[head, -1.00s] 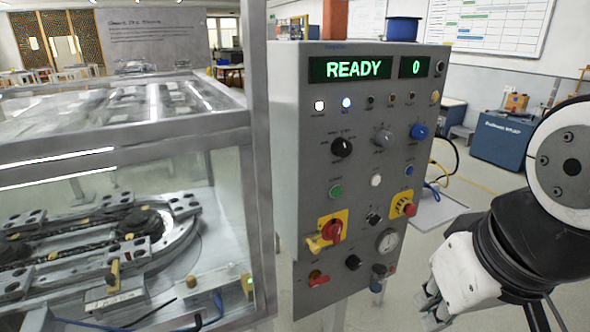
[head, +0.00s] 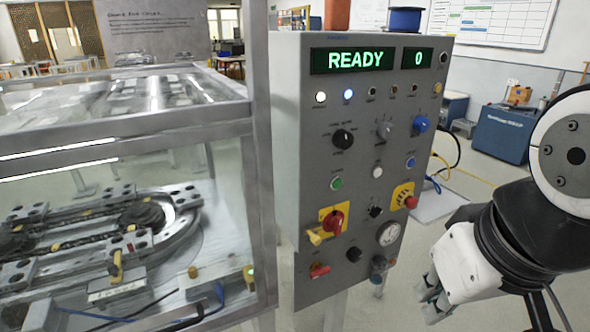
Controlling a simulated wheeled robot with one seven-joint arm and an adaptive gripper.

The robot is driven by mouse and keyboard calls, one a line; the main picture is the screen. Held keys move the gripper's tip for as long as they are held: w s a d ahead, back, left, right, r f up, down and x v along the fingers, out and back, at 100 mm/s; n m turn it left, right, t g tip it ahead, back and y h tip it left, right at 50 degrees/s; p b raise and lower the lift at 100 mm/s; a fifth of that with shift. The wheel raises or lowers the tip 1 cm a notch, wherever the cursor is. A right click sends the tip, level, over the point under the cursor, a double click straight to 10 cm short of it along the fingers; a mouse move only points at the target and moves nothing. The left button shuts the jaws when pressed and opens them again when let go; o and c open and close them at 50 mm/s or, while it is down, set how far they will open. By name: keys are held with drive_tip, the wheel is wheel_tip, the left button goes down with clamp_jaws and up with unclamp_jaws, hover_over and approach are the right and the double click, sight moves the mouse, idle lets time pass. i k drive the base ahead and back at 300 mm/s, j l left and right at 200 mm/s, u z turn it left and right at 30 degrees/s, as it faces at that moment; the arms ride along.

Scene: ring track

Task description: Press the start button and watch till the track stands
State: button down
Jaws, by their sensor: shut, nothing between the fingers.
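The grey control panel (head: 300,170) stands upright in the middle of the head view. Its display (head: 352,60) reads READY, and a small display (head: 417,57) reads 0. A green button (head: 336,183) sits on the left of the panel, with a white button (head: 377,172) to its right. The oval track (head: 190,215) lies inside the glass case (head: 200,130) at the left; it looks still. My gripper (head: 430,298) is at the lower right, apart from the panel and pointing down-left. Its fingers are together and hold nothing.
A red switch on a yellow plate (head: 332,222) and a red button on a yellow plate (head: 410,201) are on the panel. A gauge (head: 388,233) sits lower right. A blue box (head: 503,133) stands behind on the floor. Floor right of the panel is mostly clear.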

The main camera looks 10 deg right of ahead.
sight(337, 183)
drive_tip(key=j+z, duration=0.15)
drive_tip(key=j, duration=0.45)
drive_tip(key=j+z, duration=0.15)
drive_tip(key=j, duration=0.45)
drive_tip(key=k+j+z, duration=0.15)
drive_tip(key=j, duration=0.45)
drive_tip(key=j+z, duration=0.15)
drive_tip(key=j, duration=0.45)
drive_tip(key=k, duration=0.05)
